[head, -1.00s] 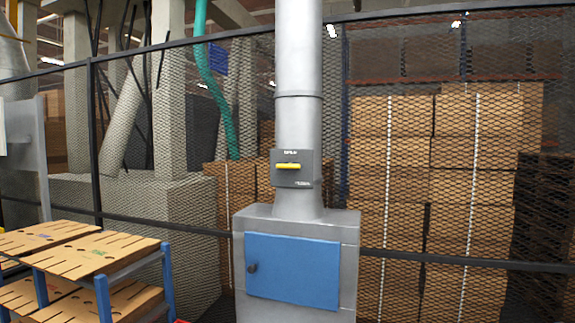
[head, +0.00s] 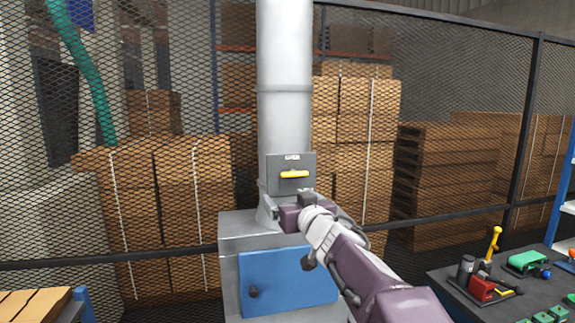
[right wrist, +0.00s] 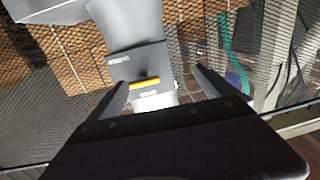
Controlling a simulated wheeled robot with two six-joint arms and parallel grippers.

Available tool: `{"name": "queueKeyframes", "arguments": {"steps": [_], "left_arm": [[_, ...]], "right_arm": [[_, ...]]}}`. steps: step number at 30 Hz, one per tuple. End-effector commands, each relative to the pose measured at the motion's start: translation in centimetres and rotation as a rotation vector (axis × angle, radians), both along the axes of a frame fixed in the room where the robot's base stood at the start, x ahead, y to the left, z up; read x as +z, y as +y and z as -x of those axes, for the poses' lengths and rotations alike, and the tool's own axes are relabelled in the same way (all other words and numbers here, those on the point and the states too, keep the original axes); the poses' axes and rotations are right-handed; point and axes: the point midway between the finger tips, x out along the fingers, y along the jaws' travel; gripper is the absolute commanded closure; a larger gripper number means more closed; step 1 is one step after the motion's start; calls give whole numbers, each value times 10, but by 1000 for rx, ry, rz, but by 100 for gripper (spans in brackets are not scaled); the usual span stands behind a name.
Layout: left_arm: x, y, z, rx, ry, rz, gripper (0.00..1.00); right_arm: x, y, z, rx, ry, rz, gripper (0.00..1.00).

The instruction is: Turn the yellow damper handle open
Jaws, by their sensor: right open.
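The yellow damper handle (head: 294,174) lies about level on a dark grey plate (head: 280,186) on the grey vertical duct (head: 285,115). My right gripper (head: 275,206) is just below the plate in the head view, apart from the handle. In the right wrist view the handle (right wrist: 144,83) shows between and beyond the two spread fingers of the right gripper (right wrist: 163,88), which is open and empty. My left gripper is not in view.
The duct stands on a grey box with a blue door (head: 285,280). A wire mesh fence (head: 200,90) runs behind it, with stacked cartons (head: 165,200) beyond. A dark bench (head: 520,295) with small tools stands at the right.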

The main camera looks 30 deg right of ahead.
Motion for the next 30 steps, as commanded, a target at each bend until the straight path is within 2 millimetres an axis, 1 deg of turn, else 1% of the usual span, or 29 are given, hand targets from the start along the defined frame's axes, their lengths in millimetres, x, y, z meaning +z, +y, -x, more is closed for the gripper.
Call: {"name": "queueKeyframes", "arguments": {"steps": [1, 4, 9, 14, 17, 21, 24, 27, 30], "left_arm": [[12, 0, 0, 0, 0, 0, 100], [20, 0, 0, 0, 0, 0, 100], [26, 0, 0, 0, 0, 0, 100], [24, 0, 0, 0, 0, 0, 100], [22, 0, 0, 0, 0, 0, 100], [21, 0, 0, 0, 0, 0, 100], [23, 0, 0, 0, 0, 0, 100], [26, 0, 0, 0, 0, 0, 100], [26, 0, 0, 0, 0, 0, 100]], "right_arm": [[17, -9, 4, -20, -10, 4, 5], [29, -22, 10, -50, -18, 7, 5], [36, -35, 16, -79, -20, 7, 5], [34, -36, 12, -81, -19, 7, 5], [32, -39, -2, -79, -18, 6, 5], [32, -46, -32, -79, -17, 6, 5], [34, -51, -51, -80, -17, 6, 5], [34, -54, -64, -80, -17, 5, 5], [34, -56, -71, -80, -18, 6, 5]]}}
